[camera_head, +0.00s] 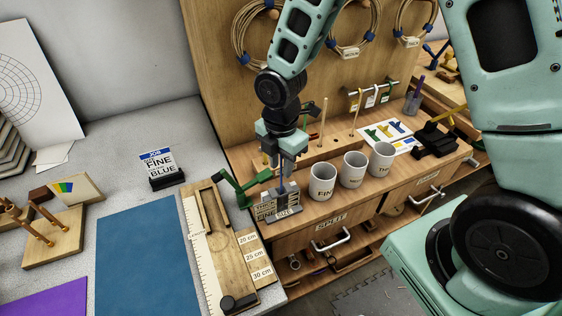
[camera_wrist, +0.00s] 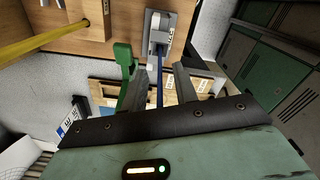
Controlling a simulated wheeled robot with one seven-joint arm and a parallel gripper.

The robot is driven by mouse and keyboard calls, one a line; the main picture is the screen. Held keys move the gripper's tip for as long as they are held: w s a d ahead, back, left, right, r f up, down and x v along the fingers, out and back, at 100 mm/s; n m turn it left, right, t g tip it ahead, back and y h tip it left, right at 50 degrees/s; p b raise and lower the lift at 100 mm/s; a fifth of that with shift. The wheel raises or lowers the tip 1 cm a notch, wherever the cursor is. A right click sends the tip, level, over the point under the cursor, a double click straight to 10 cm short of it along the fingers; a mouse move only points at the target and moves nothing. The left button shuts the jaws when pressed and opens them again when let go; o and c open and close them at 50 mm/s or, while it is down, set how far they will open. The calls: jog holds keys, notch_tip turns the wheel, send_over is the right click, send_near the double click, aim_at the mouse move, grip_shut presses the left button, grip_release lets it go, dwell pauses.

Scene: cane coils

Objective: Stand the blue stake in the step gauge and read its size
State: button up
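The step gauge (camera_head: 283,205) is a small grey stepped block with size labels, near the front left edge of the wooden bench. It also shows in the wrist view (camera_wrist: 153,24). The thin blue stake (camera_wrist: 160,92) runs between my fingers, its far end at a dark slot of the gauge; how deep it sits is hidden. In the head view only a little blue shows under my gripper (camera_head: 285,162), which is above the gauge, pointing down. In the wrist view my gripper (camera_wrist: 161,72) has its fingers apart, with gaps on both sides of the stake.
A green tool (camera_head: 240,188) stands close left of the gauge. Several white cups (camera_head: 322,181) stand to its right. A job card (camera_head: 161,167) reads FINE and BLUE. A length ruler board (camera_head: 212,250) lies at front left; the blue mat (camera_head: 143,250) is clear.

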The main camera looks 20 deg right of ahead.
notch_tip(320, 180, up, 17)
jog(key=shift+r+b, duration=0.2)
jog(key=shift+b, duration=0.1)
dwell(0.3)
dwell(0.6)
